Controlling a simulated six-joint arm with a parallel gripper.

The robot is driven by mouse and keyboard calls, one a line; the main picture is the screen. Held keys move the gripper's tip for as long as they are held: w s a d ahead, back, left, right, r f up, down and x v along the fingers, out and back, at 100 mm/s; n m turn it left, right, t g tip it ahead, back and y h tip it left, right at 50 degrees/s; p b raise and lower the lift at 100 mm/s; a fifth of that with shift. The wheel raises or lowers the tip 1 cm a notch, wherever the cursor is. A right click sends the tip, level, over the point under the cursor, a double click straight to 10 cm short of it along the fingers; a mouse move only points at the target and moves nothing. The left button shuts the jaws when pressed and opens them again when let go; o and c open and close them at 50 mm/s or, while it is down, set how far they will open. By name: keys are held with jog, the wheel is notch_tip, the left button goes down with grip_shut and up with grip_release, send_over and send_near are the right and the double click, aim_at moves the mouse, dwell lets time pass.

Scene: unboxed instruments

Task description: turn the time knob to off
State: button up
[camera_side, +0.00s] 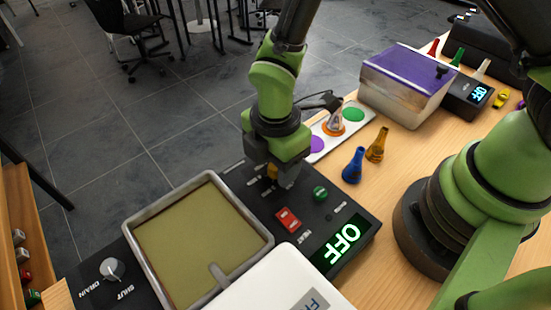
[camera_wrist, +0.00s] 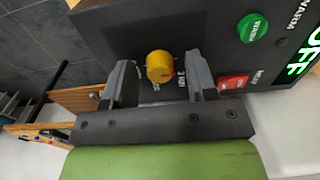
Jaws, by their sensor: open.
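The yellow knob (camera_wrist: 160,67), which I take for the time knob, sits on the dark control panel (camera_wrist: 190,22). In the wrist view it lies between the two fingers of my gripper (camera_wrist: 160,62), with a visible gap on each side. A short dark mark shows on its face; the lettering around it is partly hidden and hard to read. In the side view my gripper (camera_side: 276,182) points down over the panel, and the knob is mostly hidden by it. My gripper is open. The display (camera_side: 343,246) glows OFF.
A red switch (camera_side: 288,219) and a green button (camera_side: 320,193) sit close beside the yellow knob. The bath (camera_side: 137,224) and a drain knob (camera_side: 112,268) lie to the left. A white lid (camera_side: 265,285) lies in front.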

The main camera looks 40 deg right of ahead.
notch_tip(320, 180, up, 10)
dwell(0.5)
jog(key=s+d+r+m+t+y, duration=0.1)
jog(key=s+d+r+m+t, duration=0.2)
jog(key=s+d+r+m, duration=0.3)
jog(key=s+d+r+m+t+y, duration=0.1)
jog(key=s+d+r+m+t, duration=0.3)
jog(key=r+m, duration=0.6)
jog(key=s+d+m, duration=0.1)
jog(key=d+m, duration=0.1)
jog(key=m, duration=0.4)
jog(key=shift+s+d+r, duration=0.15)
jog(key=shift+s+r, duration=0.05)
jog(key=shift+s, duration=0.15)
